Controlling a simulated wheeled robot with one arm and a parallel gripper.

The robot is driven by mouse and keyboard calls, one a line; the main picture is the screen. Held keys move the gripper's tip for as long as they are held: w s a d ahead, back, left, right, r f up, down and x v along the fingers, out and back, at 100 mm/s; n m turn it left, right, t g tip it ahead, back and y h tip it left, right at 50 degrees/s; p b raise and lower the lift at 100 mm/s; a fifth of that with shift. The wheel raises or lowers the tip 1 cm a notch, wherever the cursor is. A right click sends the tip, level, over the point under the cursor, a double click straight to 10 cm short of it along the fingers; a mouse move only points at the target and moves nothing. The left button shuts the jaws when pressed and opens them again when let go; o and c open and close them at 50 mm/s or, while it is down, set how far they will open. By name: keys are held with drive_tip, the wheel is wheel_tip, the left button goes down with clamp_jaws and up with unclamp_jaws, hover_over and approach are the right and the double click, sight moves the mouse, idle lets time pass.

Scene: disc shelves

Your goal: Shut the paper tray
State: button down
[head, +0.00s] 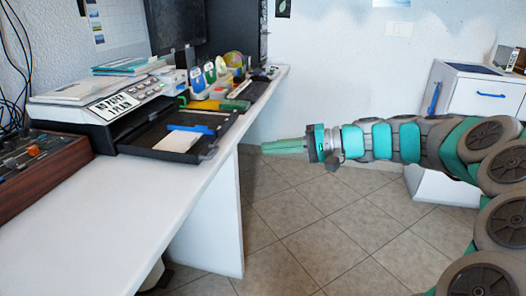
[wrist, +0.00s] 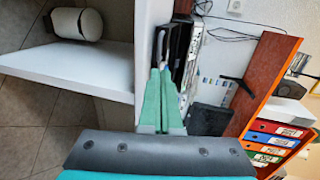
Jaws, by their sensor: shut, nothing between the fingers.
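The printer (head: 105,100) stands on the white desk, pale on top with a row of buttons and a paper sign on its front. Its black paper tray (head: 212,121) sticks out from the front over the desk, with a blue handle-like piece (head: 192,129) and white paper (head: 178,143) in it. My gripper (head: 264,148) is to the right of the tray, past the desk edge, clear of it, shut and empty. In the sideways wrist view, my shut green fingers (wrist: 161,75) point toward the dark tray and printer (wrist: 190,62), partly covering them.
The desk (head: 95,215) has bare room in front of the printer. A wooden-sided device with knobs (head: 40,160) stands at left. A green-and-yellow tool (head: 215,104) and several small items lie behind the tray. A white cabinet (head: 480,90) stands at right.

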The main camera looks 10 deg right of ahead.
sight(216, 152)
drive_tip(key=p+x, duration=0.1)
drive_tip(key=x, duration=1.1)
drive_tip(key=shift+a, duration=0.15)
drive_tip(key=r+b+x, duration=0.1)
drive_tip(key=x, duration=0.6)
drive_tip(key=r+x, duration=0.2)
drive_tip(key=x, duration=0.6)
drive_tip(key=a+r+b+x, duration=0.1)
drive_tip(key=r+x, duration=0.1)
drive_tip(key=x, duration=0.6)
drive_tip(key=shift+w+a+b, duration=0.25)
drive_tip(key=shift+w+b, duration=0.05)
drive_tip(key=shift+w, duration=0.05)
drive_tip(key=shift+w+a+r, duration=0.15)
drive_tip(key=shift+a, duration=0.1)
